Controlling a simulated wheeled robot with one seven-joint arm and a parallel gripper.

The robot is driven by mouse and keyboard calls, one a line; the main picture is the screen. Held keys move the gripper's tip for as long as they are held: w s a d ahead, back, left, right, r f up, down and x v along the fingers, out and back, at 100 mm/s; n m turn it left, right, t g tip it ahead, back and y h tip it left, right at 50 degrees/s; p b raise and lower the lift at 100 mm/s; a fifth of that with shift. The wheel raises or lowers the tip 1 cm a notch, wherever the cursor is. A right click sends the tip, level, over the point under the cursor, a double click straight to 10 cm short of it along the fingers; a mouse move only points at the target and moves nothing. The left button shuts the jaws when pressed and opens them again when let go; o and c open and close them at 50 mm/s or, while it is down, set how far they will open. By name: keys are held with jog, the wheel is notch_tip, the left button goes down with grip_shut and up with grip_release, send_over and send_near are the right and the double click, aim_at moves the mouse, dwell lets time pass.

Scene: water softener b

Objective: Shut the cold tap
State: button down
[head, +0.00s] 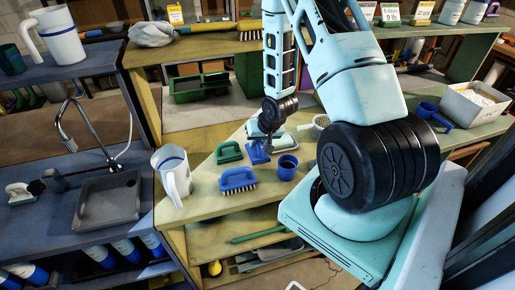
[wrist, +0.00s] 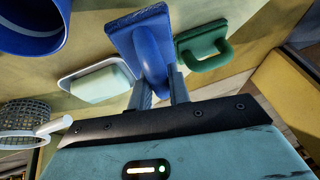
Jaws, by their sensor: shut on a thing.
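A chrome tap with a tall curved spout (head: 66,118) stands behind a grey sink (head: 108,205) on the dark counter at the left. My gripper (wrist: 158,85) is far to the right of the tap, over the wooden bench. It is shut on the handle of a blue flat-plated tool (wrist: 152,45), which also shows in the head view (head: 257,152). I cannot tell whether the tool touches the bench.
On the bench near my gripper are a green-handled tool (head: 229,152), a blue brush (head: 238,180), a blue cup (head: 287,167), a white dish with a pale bar (wrist: 97,84) and a strainer (wrist: 25,120). A white jug (head: 173,175) stands between these and the sink.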

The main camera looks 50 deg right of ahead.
aim_at(257, 150)
jog(key=shift+f+p, duration=0.5)
jog(key=shift+f, duration=1.35)
jog(key=shift+f, duration=0.2)
jog(key=c, duration=1.3)
grip_release()
jog(key=shift+r, duration=0.2)
jog(key=b+v, duration=0.2)
jog(key=v, duration=1)
jog(key=shift+b, duration=0.3)
